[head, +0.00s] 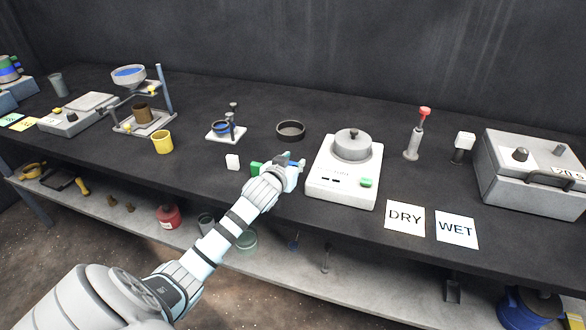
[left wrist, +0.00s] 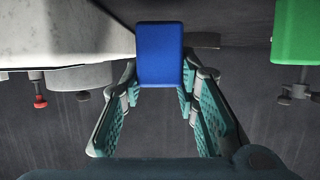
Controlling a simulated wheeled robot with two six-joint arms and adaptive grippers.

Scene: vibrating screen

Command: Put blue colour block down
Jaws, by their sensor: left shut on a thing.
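My left gripper (head: 292,165) reaches over the front part of the dark bench, just left of the white balance (head: 343,185). In the left wrist view, its two teal fingers (left wrist: 160,95) are shut on the blue colour block (left wrist: 160,53), which stands out between the tips. In the head view the block is mostly hidden by the gripper, and I cannot tell whether it touches the bench. A green block (head: 257,168) is close on the gripper's left, and it also shows in the left wrist view (left wrist: 296,32). A white block (head: 232,161) is farther left. My right gripper is not in view.
A dark round dish (head: 290,130) lies behind the gripper. A small stand (head: 227,129) and a yellow cup (head: 162,142) are to the left. DRY (head: 404,218) and WET (head: 457,230) cards lie at the right front edge. A grey box machine (head: 530,180) stands far right.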

